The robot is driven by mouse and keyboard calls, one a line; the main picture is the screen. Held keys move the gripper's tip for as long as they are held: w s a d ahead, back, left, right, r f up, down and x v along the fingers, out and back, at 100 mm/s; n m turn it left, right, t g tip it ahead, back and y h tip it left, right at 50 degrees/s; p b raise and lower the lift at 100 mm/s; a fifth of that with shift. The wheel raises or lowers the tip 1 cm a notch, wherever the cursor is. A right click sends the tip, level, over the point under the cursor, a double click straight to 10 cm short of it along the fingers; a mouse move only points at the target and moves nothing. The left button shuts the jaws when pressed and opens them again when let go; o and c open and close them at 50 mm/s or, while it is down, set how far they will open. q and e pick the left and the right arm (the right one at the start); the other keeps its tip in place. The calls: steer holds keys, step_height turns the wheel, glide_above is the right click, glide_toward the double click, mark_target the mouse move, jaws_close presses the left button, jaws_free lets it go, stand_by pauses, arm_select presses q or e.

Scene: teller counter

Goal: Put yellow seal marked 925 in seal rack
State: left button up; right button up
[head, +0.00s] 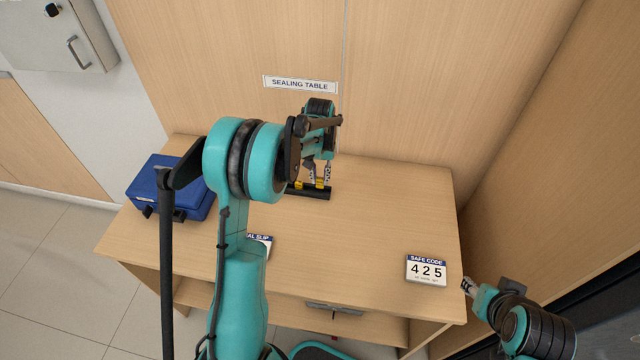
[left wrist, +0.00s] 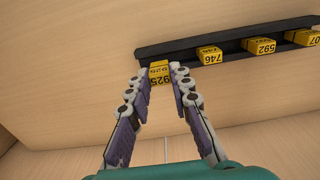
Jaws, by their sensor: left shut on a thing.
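The yellow seal marked 925 (left wrist: 159,75) is between the fingertips of my left gripper (left wrist: 158,82) in the left wrist view. The gripper is shut on it. The black seal rack (left wrist: 230,47) lies right beyond it, and the seal overlaps the rack's left end in that view. I cannot tell whether the seal is seated in a slot or just above it. In the head view my left gripper (head: 320,170) points down at the rack (head: 318,195), partly hidden by my arm. My right gripper (head: 468,287) is at the table's right edge; its fingers are unclear.
Yellow seals marked 746 (left wrist: 210,55), 592 (left wrist: 258,46) and another (left wrist: 302,38) sit in the rack. A blue case (head: 165,190) stands on the table's left. A sign reading 425 (head: 427,270) is at front right. The table's right middle is clear.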

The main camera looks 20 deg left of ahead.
mark_target(320, 178)
arm_select(q)
steer(key=shift+f+b, duration=0.4)
steer(key=shift+f, duration=1.05)
steer(key=shift+f, duration=0.1)
steer(key=o, duration=0.8)
